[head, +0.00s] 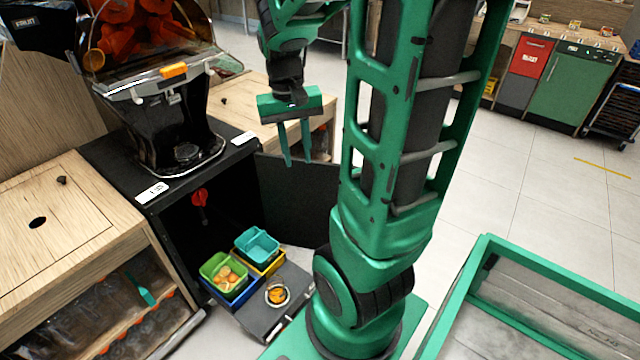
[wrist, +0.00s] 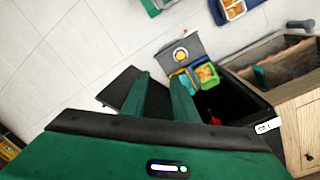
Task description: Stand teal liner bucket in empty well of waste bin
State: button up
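The teal liner bucket (head: 257,244) is in the head view, upright or slightly tilted, in or on the yellow-walled well (head: 272,266) of the waste bin. Its rim looks turned against the well; I cannot tell how deep it sits. A green liner bucket (head: 213,267) with orange pieces stands beside it in the blue-walled well (head: 245,296). In the wrist view the teal bucket (wrist: 184,77) is partly hidden by a finger. My gripper (head: 298,162) is above and apart from the buckets, fingers pointing down, open and empty; both fingers (wrist: 162,90) show in the wrist view.
The grey pulled-out bin top (head: 262,318) has a round opening (head: 277,294) with orange bits. The black cabinet door (head: 300,195) stands open beneath my gripper. The juicer (head: 165,115) stands on the cabinet top. A green-rimmed tray (head: 478,275) is at lower right. Floor beyond is clear.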

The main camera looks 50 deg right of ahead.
jog(key=s+a+n+y, duration=0.1)
jog(key=s+a, duration=0.4)
jog(key=s, duration=0.7)
jog(key=shift+s+a+r+t, duration=0.3)
jog(key=shift+a+r, duration=0.05)
jog(key=shift+r, duration=0.05)
jog(key=shift+w, duration=0.15)
jog(key=shift+w+f, duration=0.25)
jog(key=shift+w, duration=0.25)
